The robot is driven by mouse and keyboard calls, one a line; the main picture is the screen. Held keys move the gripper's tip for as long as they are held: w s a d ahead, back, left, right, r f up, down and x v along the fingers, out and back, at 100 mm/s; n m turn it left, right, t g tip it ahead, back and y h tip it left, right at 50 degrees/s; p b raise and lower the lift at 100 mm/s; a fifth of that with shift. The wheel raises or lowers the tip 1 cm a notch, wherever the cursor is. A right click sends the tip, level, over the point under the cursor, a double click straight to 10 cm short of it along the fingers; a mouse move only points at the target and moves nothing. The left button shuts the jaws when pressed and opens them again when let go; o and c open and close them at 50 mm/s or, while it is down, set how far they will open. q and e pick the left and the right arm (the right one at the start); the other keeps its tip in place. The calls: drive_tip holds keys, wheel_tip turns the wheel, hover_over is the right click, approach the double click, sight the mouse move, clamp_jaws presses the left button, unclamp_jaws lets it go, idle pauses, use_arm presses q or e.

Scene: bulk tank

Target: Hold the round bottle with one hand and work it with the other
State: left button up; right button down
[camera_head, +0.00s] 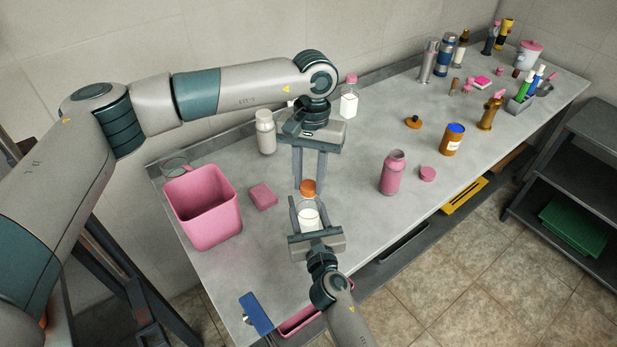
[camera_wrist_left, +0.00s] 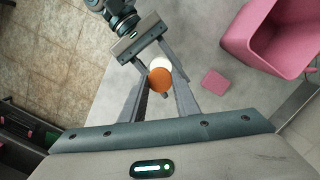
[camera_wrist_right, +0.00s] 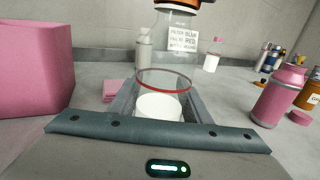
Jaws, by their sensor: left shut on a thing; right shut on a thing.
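The round bottle (camera_head: 308,214) is clear, with white contents low inside and an orange cap (camera_head: 308,187) on top. It stands upright near the front middle of the bench. My right gripper (camera_head: 306,206) is shut on the bottle's body from the front. My left gripper (camera_head: 308,182) points down from above and is shut on the orange cap, which also shows between its fingers in the left wrist view (camera_wrist_left: 160,79).
A pink bin (camera_head: 205,210) and pink sponge-like block (camera_head: 262,196) lie left. A white bottle (camera_head: 265,132) stands behind. A pink bottle (camera_head: 392,172), its loose cap (camera_head: 428,173) and an orange jar (camera_head: 452,140) stand right. The bench between is clear.

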use_arm(q)
drive_tip(key=m, duration=0.5)
drive_tip(key=shift+y, duration=0.3)
drive_tip(key=m, duration=0.5)
drive_tip(key=shift+t, duration=0.4)
drive_tip(key=o, duration=1)
drive_tip(key=shift+r, duration=0.1)
drive_tip(key=shift+r, duration=2.15)
drive_tip(key=shift+c, duration=0.2)
